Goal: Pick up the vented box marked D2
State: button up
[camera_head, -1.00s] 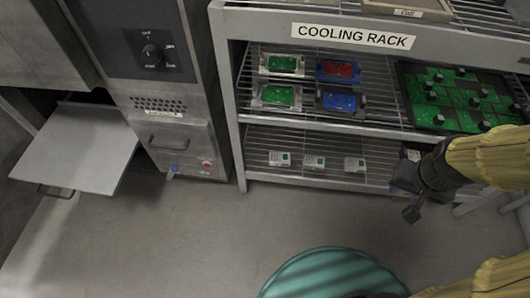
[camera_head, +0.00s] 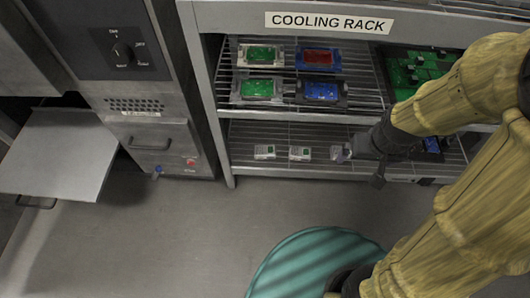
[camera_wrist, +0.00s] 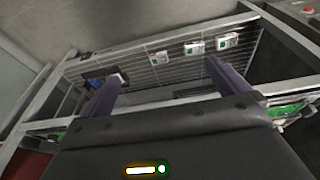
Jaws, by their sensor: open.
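In the head view there is a left box (camera_head: 264,152), a middle box (camera_head: 299,153) and a right box (camera_head: 340,153) close beside my gripper (camera_head: 364,157). In the wrist view, three boxes (camera_wrist: 159,58) (camera_wrist: 194,48) (camera_wrist: 227,41) show beyond my open, empty gripper (camera_wrist: 162,73). Another pale box (camera_wrist: 123,77) is partly hidden by the left finger.
The cooling rack (camera_head: 215,120) has an upper shelf with green, red and blue trays (camera_head: 320,92) above my gripper. A blue item (camera_head: 432,145) lies farther right on the lower shelf. An open oven door (camera_head: 60,150) juts out at left. The floor between is clear.

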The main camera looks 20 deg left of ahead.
jog(key=w+a+f+n+t+h+b, duration=0.1)
jog(key=a+f+n+b, duration=0.1)
jog(key=a+f+n, duration=0.55)
jog(key=w+a+f+n+t+b, duration=0.15)
jog(key=f+n, duration=0.35)
jog(key=f, duration=0.5)
jog(key=w+a+f+n+t+h+b, duration=0.1)
jog(key=w+a+f+n, duration=0.1)
jog(key=a+f+n, duration=0.55)
jog(key=a+f+n+t+y+b, duration=0.1)
jog(key=a+f+n+t+y, duration=0.2)
jog(key=n, duration=0.5)
jog(key=s+a+f+n+t+y+b, duration=0.1)
jog(key=a+f+n+t+y+b, duration=0.1)
jog(key=a+n, duration=0.4)
notch_tip(320, 180, down, 2)
jog(key=n+t+y, duration=0.1)
jog(key=n, duration=0.2)
jog(key=shift+a+t, duration=0.25)
jog(key=shift+t, duration=0.1)
jog(key=shift+f, duration=0.15)
jog(key=b, duration=0.6)
send_near(266, 151)
jog(key=x, duration=0.5)
jog(key=shift+w+a, duration=0.1)
jog(key=shift+w, duration=0.2)
